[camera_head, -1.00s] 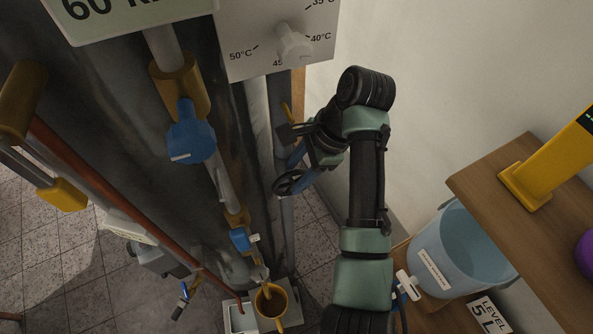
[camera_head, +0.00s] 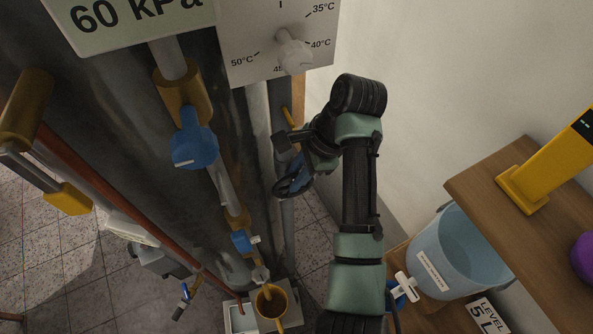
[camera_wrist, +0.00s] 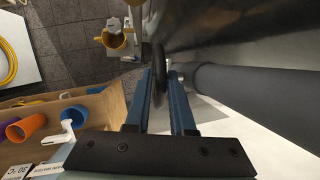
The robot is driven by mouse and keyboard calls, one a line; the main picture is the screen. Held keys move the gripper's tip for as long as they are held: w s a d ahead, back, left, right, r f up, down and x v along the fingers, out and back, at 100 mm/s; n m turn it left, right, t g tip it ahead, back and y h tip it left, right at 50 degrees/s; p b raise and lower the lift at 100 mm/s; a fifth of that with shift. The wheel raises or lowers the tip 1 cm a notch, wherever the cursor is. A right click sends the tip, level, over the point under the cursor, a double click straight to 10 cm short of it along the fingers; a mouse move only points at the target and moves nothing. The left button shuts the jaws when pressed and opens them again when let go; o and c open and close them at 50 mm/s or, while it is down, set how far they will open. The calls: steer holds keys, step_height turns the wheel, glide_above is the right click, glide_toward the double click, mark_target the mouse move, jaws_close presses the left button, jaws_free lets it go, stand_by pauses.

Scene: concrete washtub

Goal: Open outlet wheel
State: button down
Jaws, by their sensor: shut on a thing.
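The outlet wheel (camera_head: 281,190) is a dark handwheel low beside the grey vertical pipe, right of the big metal tank. In the wrist view the wheel (camera_wrist: 159,58) shows nearly edge-on between the blue fingers. My gripper (camera_head: 296,180) reaches it from the upper right and is shut on its rim. In the wrist view my gripper (camera_wrist: 161,82) has one finger on each side of the rim. The wheel's hub and far side are partly hidden by the fingers and the tank.
A yellow mug (camera_head: 271,301) stands below, left of the wheel. A blue valve handle (camera_head: 194,140) and a copper pipe (camera_head: 75,165) are at left. A wooden shelf (camera_head: 500,180) and a light-blue bucket (camera_head: 450,255) stand at right. A thick dark pipe (camera_wrist: 240,88) runs close beside my fingers.

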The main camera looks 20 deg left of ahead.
steer(key=shift+s+a+r+t+h+p, duration=0.2)
steer(key=shift+t+h+p, duration=0.1)
steer(key=shift+p, duration=0.5)
steer(key=shift+f, duration=0.25)
steer(key=c, duration=0.8)
jaws_free()
steer(key=shift+d, duration=0.1)
steer(key=shift+r, duration=0.1)
steer(key=shift+w+r, duration=0.1)
steer(key=shift+r, duration=0.2)
steer(key=s+p+v, duration=0.1)
steer(key=p+v, duration=0.3)
steer(key=v, duration=0.8)
steer(key=shift+w, duration=0.3)
steer(key=shift+r, duration=0.15)
